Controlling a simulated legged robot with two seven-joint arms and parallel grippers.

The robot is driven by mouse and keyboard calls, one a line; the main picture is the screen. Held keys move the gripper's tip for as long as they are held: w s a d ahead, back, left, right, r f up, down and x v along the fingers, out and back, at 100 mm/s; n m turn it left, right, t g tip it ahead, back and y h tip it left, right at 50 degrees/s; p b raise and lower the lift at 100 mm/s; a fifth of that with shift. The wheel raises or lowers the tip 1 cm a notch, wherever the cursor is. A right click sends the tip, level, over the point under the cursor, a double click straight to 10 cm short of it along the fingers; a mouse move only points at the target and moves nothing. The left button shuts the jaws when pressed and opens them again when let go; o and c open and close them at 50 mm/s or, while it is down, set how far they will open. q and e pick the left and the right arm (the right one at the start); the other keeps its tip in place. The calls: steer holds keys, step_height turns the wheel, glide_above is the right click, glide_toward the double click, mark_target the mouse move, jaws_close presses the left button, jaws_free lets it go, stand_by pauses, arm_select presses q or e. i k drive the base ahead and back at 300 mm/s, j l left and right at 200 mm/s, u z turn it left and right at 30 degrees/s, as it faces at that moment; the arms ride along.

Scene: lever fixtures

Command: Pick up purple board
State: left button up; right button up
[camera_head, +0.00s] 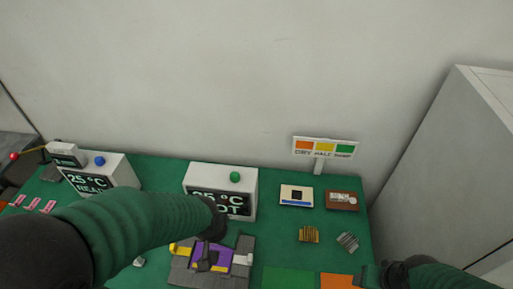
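The purple board (222,256) lies on a grey, blocky base (208,279) at the front middle of the green table. It has yellow parts at its left and a pale part at its right. My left arm reaches in from the left, and its dark gripper (206,254) is over the board. The gripper's fingers blend with dark parts there, so I cannot tell whether they are open or touch the board. My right gripper (371,276) is at the lower right, beside an orange patch, away from the board; its fingers are too small and dark to read.
White display boxes (205,178) (115,166) stand behind my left arm on the green table (275,215). A sign with coloured squares (324,147) stands at the back right. Small boards (296,196) (341,200) and striped pieces (309,235) (348,242) lie at the right. A grey cabinet (450,165) bounds the right side.

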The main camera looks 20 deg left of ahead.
mark_target(221, 255)
steer(key=j+u, duration=0.1)
steer(key=u, duration=0.75)
steer(key=k+j, duration=0.3)
